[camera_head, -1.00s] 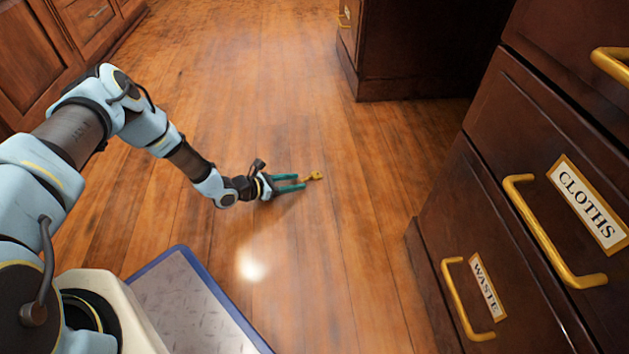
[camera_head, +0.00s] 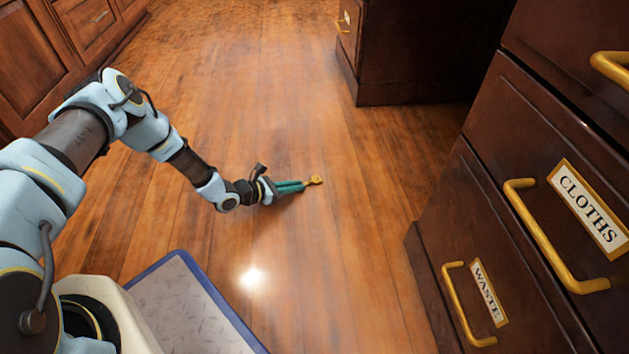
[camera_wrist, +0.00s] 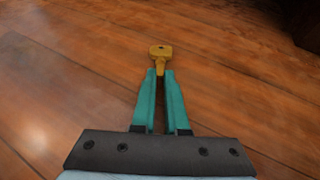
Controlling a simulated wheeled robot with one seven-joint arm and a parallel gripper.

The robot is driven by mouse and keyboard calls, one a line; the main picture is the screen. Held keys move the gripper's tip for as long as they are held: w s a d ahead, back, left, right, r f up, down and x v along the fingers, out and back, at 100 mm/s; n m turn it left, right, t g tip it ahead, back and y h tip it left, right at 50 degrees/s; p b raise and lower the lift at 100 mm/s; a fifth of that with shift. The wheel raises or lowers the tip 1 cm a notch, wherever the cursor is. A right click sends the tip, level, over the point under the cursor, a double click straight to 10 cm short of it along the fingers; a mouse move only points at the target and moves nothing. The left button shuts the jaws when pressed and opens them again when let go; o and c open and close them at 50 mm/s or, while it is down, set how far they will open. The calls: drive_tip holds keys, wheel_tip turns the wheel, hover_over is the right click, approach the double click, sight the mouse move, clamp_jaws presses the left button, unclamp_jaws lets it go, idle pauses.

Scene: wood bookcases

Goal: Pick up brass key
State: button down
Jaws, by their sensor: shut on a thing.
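The brass key (camera_head: 316,180) is at the tips of my gripper (camera_head: 302,184), low over the wooden floor in the head view. In the wrist view the key's round bow (camera_wrist: 160,52) sticks out beyond the fingertips, and its shaft runs down between them. My gripper (camera_wrist: 160,72) has its two teal fingers closed together on the key's shaft. The lower part of the shaft is hidden between the fingers. I cannot tell whether the key touches the floor.
A dark wood cabinet with drawers labelled CLOTHS (camera_head: 588,208) and WASTE (camera_head: 487,292) stands at the right, with brass handles sticking out. Another dark cabinet (camera_head: 415,60) stands at the back. Wood cabinets (camera_head: 45,60) line the upper left. The floor (camera_head: 240,90) between is clear.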

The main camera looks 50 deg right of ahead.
idle(0.3)
wheel_tip(320, 180, up, 18)
drive_tip(key=p, duration=0.8)
drive_tip(key=shift+p, duration=0.3)
